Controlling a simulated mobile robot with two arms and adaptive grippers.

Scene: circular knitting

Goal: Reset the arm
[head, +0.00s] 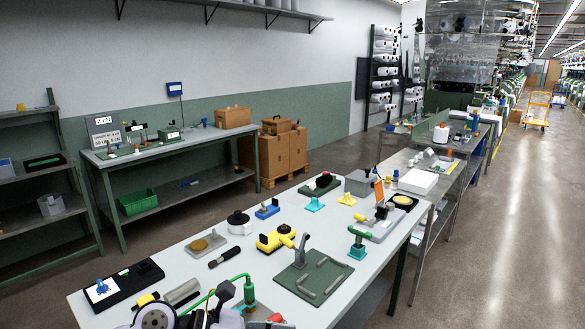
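A long light-grey workbench (190,268) runs from the lower left toward the middle right. On it are a yellow tool (276,239), a green plate with a grey upright post and bars (313,278), and a green-handled teal piece (357,243).
A black tray (125,284) lies at the bench's left end. A second bench (165,149) with a cardboard box (232,117) stands along the wall. More boxes (284,150) sit on a pallet. A shelf rack (45,188) is at left.

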